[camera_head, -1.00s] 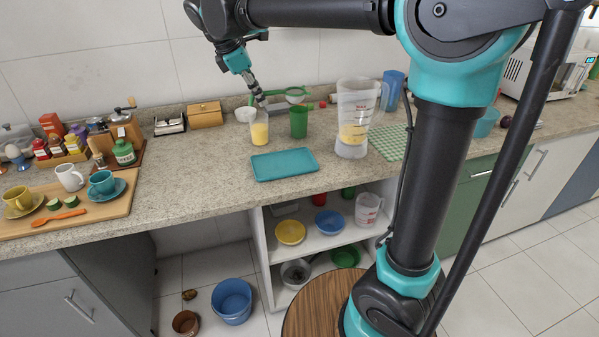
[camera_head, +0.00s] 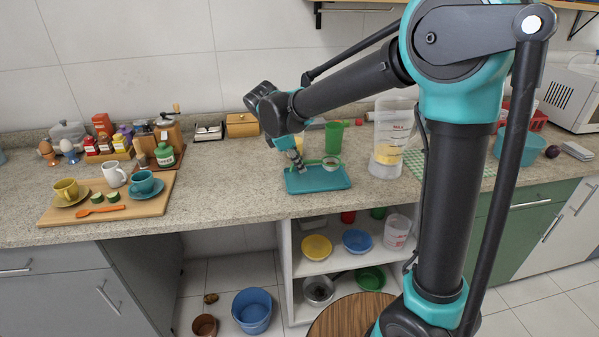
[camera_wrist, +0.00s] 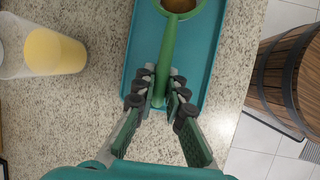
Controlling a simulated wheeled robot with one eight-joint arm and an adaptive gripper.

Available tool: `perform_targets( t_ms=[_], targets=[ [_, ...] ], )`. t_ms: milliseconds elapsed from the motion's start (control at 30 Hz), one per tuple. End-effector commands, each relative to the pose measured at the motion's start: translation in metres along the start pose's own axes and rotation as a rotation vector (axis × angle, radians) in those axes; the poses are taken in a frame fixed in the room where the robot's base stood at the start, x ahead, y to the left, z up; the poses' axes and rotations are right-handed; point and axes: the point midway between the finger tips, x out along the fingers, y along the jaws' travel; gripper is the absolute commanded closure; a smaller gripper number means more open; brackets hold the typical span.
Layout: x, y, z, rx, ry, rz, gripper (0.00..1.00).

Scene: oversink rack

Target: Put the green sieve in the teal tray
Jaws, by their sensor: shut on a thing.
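The green sieve (camera_head: 331,161) is over the teal tray (camera_head: 333,183), its round mesh end toward the tray's right part and its handle toward my gripper (camera_head: 298,167). In the wrist view, my gripper (camera_wrist: 162,100) is shut on the sieve's green handle (camera_wrist: 168,48). The sieve's bowl is partly cut off at the top of that view, above the teal tray (camera_wrist: 205,40). I cannot tell whether the sieve touches the tray's floor. In the head view the gripper hides part of the tray's left side.
A green cup (camera_head: 334,138) stands behind the tray. A clear measuring jug (camera_head: 388,150) stands to its right. A glass with yellow contents (camera_wrist: 50,52) is left of the tray in the wrist view. The counter left of the tray (camera_head: 230,180) is clear.

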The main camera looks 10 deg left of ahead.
Motion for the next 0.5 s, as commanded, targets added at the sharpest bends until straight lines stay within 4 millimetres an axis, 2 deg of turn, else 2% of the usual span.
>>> perform_targets(
  t_ms=[200,500],
  targets=[
    [0.025,-0.005,-0.011,0.000,0.000,0.000,1.00],
    [0.028,-0.006,-0.012,0.000,0.000,0.000,1.00]
  ],
)
